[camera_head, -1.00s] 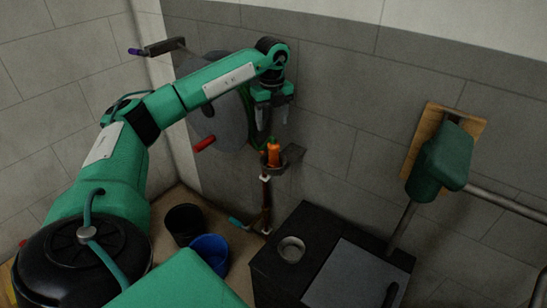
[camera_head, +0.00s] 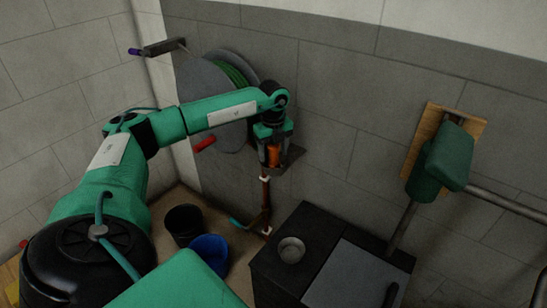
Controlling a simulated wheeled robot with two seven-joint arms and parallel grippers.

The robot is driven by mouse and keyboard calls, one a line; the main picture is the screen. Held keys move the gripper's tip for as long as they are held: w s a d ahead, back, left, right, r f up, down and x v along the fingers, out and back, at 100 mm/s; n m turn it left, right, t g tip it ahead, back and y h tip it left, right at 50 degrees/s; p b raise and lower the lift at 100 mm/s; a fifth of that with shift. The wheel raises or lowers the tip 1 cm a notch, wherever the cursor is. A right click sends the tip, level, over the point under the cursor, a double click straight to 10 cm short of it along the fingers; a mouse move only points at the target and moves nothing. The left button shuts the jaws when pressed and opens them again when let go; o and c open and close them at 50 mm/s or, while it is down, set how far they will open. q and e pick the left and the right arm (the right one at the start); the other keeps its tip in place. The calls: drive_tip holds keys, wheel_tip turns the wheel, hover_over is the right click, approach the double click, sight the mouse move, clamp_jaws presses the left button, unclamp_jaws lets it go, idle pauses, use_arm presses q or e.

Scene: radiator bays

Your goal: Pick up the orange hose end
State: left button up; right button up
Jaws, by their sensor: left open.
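The orange hose end (camera_head: 273,155) stands upright in a dark bracket (camera_head: 292,158) on the grey wall. My left gripper (camera_head: 272,160) points down from above, with its fingers around the upper part of the hose end. The gripper is open; whether a finger touches the hose end I cannot tell. The top of the hose end is hidden by the gripper. My right gripper is not in view.
A hose reel (camera_head: 222,90) with green hose and a red handle (camera_head: 205,144) is on the wall behind my left arm. Below are a black bucket (camera_head: 184,222), a blue bucket (camera_head: 209,250) and a black cabinet (camera_head: 305,235) with a metal bowl (camera_head: 291,250).

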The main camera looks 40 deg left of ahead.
use_arm(q)
drive_tip(key=c, duration=1)
drive_tip(key=shift+c, duration=0.9)
drive_tip(key=shift+r, duration=0.15)
